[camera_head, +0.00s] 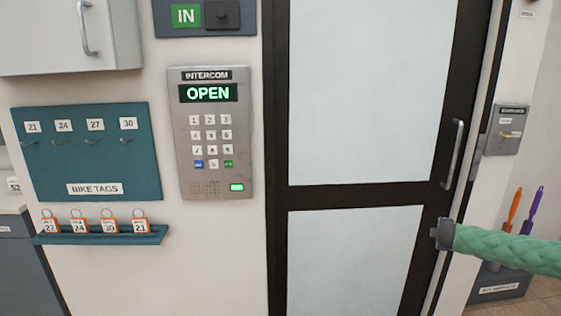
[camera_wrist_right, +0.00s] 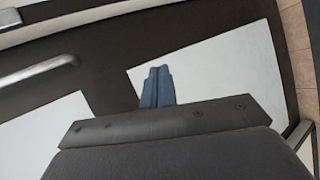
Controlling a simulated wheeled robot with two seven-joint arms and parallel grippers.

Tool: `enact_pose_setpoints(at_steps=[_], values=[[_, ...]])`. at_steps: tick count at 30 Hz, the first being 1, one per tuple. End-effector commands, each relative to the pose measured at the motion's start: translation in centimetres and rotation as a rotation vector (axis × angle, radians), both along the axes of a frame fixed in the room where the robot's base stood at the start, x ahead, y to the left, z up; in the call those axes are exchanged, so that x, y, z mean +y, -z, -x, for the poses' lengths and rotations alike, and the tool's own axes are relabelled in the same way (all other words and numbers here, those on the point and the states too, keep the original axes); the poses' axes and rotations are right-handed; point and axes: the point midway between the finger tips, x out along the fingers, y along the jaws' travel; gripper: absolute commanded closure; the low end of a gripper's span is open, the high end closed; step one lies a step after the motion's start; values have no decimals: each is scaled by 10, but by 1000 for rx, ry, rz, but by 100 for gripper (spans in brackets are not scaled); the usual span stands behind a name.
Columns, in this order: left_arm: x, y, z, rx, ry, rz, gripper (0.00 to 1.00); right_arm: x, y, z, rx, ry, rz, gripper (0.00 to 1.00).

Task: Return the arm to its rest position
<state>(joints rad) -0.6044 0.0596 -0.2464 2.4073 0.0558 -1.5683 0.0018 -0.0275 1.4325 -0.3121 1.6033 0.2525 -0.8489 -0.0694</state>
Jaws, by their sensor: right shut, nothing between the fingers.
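My right arm comes in from the right in the head view, in a green sleeve. My right gripper (camera_head: 436,233) is in front of the black door frame, below the door handle (camera_head: 454,154). In the right wrist view its two blue fingers (camera_wrist_right: 158,86) are together and empty. The door handle also shows in the right wrist view (camera_wrist_right: 38,70), apart from the fingers. My left gripper is in neither view.
A glass-panelled door (camera_head: 365,95) with a dark frame fills the middle. The intercom (camera_head: 213,174) reads OPEN. A teal bike tags board (camera_head: 85,160) hangs at left above a shelf (camera_head: 100,237) with several orange tags. A bin (camera_head: 498,285) with coloured handles stands at right.

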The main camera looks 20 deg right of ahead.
Motion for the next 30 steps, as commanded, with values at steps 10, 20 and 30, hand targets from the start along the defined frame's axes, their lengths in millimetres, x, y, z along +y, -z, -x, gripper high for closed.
enact_pose_setpoints(at_steps=[10, 20, 30], values=[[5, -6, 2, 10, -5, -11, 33, 181, 114, 52, 99, 105, -133, 100], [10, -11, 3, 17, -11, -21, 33, 339, 169, 119, 166, 156, -287, 100], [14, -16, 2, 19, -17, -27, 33, 479, 184, 187, 209, 177, -482, 100]])
